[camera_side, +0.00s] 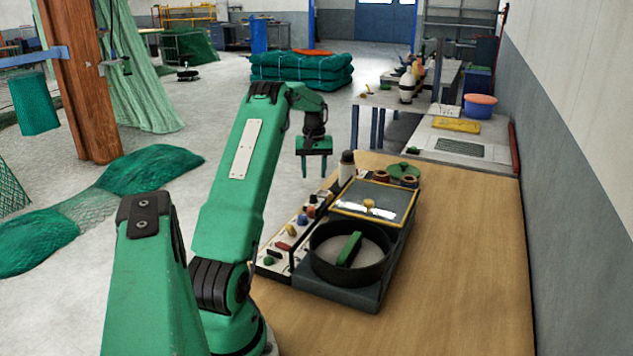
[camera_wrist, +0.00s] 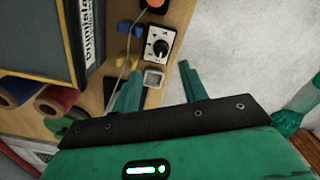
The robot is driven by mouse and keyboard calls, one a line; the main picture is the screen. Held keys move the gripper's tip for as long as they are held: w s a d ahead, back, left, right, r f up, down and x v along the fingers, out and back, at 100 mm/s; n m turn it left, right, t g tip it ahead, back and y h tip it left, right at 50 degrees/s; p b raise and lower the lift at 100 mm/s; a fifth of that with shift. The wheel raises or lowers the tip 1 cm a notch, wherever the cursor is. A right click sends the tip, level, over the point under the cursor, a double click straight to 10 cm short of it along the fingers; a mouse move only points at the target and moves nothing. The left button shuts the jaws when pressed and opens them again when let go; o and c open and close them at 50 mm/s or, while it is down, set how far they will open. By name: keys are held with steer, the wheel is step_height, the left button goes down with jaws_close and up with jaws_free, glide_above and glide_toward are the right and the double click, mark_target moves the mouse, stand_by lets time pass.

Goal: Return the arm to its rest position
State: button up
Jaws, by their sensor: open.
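My gripper (camera_side: 314,170) is green and hangs with its fingers pointing down. A control strip with a black knob (camera_wrist: 160,47) shows below and beyond the fingers. My arm reaches up and away from its base at the table's near left.
On the wooden table (camera_side: 460,270) stands a device with a round dark pan (camera_side: 350,270) holding a green piece, and a framed panel (camera_side: 375,203) behind it. Rolls and a green coil (camera_side: 403,170) lie at its far end. The table's right side is bare, beside a wall.

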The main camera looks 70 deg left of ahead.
steer(key=w+d+r+m+t, duration=0.1)
steer(key=w+d+r+m, duration=0.1)
steer(key=d+r, duration=0.5)
steer(key=w+d+r+m+y, duration=0.1)
steer(key=d+r+m, duration=0.15)
steer(key=d, duration=0.75)
steer(key=w+d+r+m+t, duration=0.1)
steer(key=w+d+r+m, duration=0.1)
steer(key=d+r, duration=0.55)
steer(key=s+d+f+m+t, duration=0.1)
steer(key=s+d+m, duration=0.1)
steer(key=s+d, duration=0.3)
steer(key=s+d+f+m+t, duration=0.1)
steer(key=s+d+m, duration=0.2)
steer(key=d, duration=0.8)
steer(key=s+d+f+m+t+h, duration=0.1)
steer(key=s+d+m, duration=0.2)
steer(key=s+d, duration=0.4)
steer(key=shift+s+d+t, duration=0.3)
steer(key=shift+s+d, duration=0.1)
steer(key=shift+s, duration=0.05)
steer(key=shift+f, duration=0.1)
